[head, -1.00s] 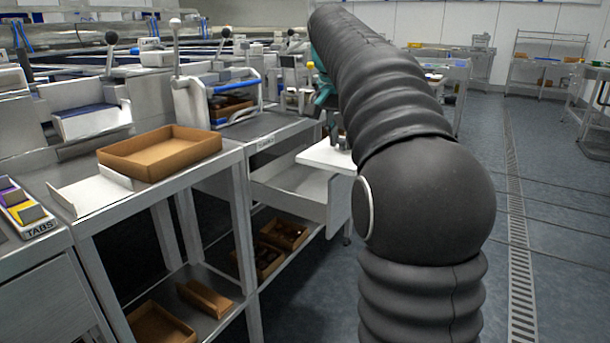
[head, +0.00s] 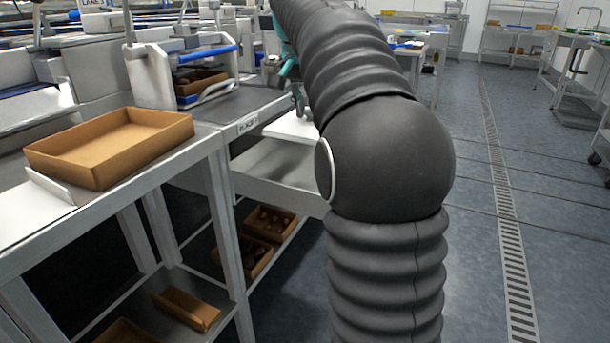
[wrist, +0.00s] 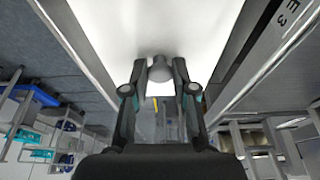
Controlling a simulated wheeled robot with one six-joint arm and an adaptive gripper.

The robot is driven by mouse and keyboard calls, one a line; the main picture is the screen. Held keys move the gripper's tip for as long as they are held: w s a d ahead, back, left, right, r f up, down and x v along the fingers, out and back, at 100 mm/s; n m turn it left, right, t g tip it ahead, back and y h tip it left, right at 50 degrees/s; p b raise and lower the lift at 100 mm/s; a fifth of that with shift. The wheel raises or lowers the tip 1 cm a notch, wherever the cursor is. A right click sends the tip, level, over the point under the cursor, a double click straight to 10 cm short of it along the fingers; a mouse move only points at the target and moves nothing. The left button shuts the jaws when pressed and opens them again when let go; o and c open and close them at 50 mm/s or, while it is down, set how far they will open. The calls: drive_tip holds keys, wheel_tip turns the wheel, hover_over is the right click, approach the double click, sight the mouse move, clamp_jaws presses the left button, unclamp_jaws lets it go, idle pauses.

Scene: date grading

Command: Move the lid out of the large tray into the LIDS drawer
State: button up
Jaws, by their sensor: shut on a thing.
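The lid (head: 292,127) is a flat white panel. In the wrist view the lid (wrist: 120,30) fills the top middle, and its round grey knob (wrist: 160,70) sits between my fingertips. My gripper (wrist: 160,80) is shut on this knob. In the head view my gripper (head: 298,100) is small and partly hidden by my arm. The lid is held over the back part of an open light-grey drawer (head: 265,165); I cannot tell whether they touch. My arm hides the drawer's right end. No LIDS label is readable.
An empty brown tray (head: 110,165) stands on the left table. A bench-edge label (head: 247,124) is hard to read; the wrist view shows "E 3" (wrist: 288,12). Brown boxes (head: 258,255) sit on the lower shelf. Floor (head: 480,240) to the right is clear.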

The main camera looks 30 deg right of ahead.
sight(302, 127)
wheel_tip(302, 127, down, 5)
drive_tip(key=b, duration=0.3)
drive_tip(key=shift+r, duration=0.2)
drive_tip(key=shift+f+b, duration=1.3)
drive_tip(key=shift+f, duration=3.25)
drive_tip(key=shift+f, duration=0.1)
drive_tip(key=o, duration=1)
drive_tip(key=shift+c, duration=0.2)
drive_tip(key=p+v, duration=0.3)
drive_tip(key=v, duration=0.8)
drive_tip(key=shift+s+r, duration=0.1)
drive_tip(key=shift+r, duration=0.15)
drive_tip(key=shift+s+a+r, duration=0.1)
drive_tip(key=shift+a+r, duration=0.05)
drive_tip(key=shift+r, duration=0.15)
